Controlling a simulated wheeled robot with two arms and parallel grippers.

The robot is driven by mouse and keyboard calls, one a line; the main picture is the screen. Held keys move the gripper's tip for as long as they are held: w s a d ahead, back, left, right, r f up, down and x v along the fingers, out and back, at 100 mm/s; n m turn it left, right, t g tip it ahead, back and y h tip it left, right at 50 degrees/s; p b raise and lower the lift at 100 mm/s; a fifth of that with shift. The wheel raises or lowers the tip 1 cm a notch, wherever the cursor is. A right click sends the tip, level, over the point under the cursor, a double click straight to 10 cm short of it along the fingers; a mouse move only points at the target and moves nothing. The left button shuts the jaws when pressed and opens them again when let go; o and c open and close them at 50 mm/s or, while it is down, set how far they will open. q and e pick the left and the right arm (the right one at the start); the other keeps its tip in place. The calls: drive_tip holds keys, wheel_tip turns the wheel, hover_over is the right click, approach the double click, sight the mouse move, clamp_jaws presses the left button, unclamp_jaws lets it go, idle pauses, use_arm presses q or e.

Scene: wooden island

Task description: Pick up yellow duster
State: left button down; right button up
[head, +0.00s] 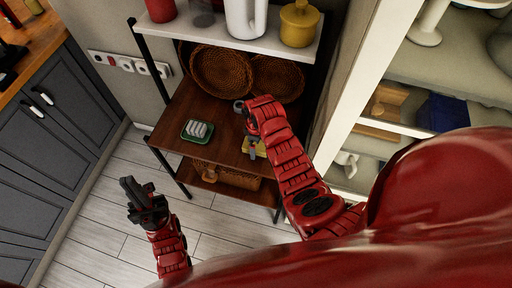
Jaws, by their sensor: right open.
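The yellow duster (259,149) lies on the brown wooden middle shelf (222,105), near its front edge. Only part of it shows beside and below my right gripper. My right gripper (248,126) is open and right over or beside the duster; I cannot tell whether it touches it. My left gripper (133,196) hangs over the floor in front of the shelf unit, empty and away from the duster. I cannot tell whether its fingers are apart.
A green dish with white ribs (197,131) sits left on the same shelf. Wicker baskets (222,72) stand at its back. The white top shelf (225,32) holds a white jug (244,18) and a yellow pot (299,23). A white-framed cabinet (345,110) borders the right.

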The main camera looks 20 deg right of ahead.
drive_tip(key=c, duration=1.2)
drive_tip(key=shift+c, duration=0.2)
drive_tip(key=shift+w, duration=0.1)
drive_tip(key=shift+r+b, duration=0.4)
drive_tip(key=shift+b, duration=0.05)
wheel_tip(320, 180, up, 2)
drive_tip(key=shift+w+b, duration=0.1)
drive_tip(key=shift+b, duration=0.95)
drive_tip(key=s+p, duration=0.1)
drive_tip(key=s, duration=0.1)
drive_tip(key=s+r+p, duration=0.1)
drive_tip(key=s, duration=0.1)
drive_tip(key=s+r+p, duration=0.1)
drive_tip(key=s, duration=0.1)
drive_tip(key=shift+s+a, duration=0.1)
drive_tip(key=s+p, duration=0.2)
drive_tip(key=s, duration=0.8)
drive_tip(key=shift+a, duration=0.3)
